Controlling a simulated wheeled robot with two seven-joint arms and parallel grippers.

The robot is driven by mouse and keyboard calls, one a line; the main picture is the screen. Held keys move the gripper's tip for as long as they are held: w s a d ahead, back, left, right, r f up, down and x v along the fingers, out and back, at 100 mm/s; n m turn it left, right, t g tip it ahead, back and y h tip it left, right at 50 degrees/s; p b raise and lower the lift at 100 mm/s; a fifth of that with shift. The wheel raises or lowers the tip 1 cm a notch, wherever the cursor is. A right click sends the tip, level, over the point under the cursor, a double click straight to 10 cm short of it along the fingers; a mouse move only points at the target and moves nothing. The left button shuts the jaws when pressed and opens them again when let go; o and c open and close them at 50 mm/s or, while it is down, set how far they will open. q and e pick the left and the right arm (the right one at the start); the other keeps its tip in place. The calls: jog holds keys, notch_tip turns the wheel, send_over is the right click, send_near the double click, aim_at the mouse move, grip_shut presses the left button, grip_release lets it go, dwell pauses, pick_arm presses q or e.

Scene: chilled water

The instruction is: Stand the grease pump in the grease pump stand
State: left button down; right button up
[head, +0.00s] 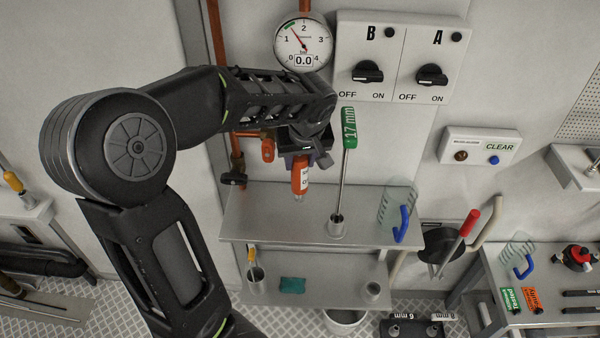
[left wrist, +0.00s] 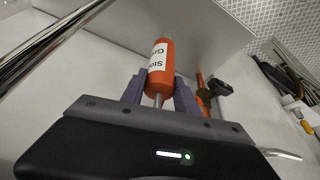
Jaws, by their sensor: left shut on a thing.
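An orange cylinder with a white label, which I take for the grease pump (head: 300,180), hangs below my left gripper (head: 297,158) in the head view. In the left wrist view the pump (left wrist: 161,68) and its thin metal rod show between the purple fingers of the left gripper (left wrist: 160,95), which is shut on it. The pump shows over the left part of the upper shelf; its height above it is unclear. A small empty-looking grey cup (head: 373,290) is on the lower shelf; I cannot tell if it is the grease pump stand. My right gripper is not in view.
A green-handled 17 mm tool (head: 349,130) stands in a cup (head: 337,228) on the upper shelf (head: 270,222). A clear blue-handled item (head: 402,222) is at its right end. The lower shelf holds a yellow-handled tool (head: 251,256) and a teal block (head: 292,285). Copper pipes (head: 220,60) run behind.

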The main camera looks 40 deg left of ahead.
aim_at(300, 173)
pick_arm(q)
notch_tip(300, 173, down, 4)
jog(key=shift+f+p, duration=0.1)
jog(key=shift+p, duration=0.45)
jog(key=shift+w+a+f, duration=0.1)
jog(key=shift+f, duration=0.5)
jog(key=c, duration=0.9)
grip_release()
jog(key=shift+r, duration=0.1)
jog(key=shift+r, duration=0.1)
jog(key=shift+r, duration=0.25)
jog(key=shift+b+v, duration=0.4)
jog(key=shift+v, duration=3.2)
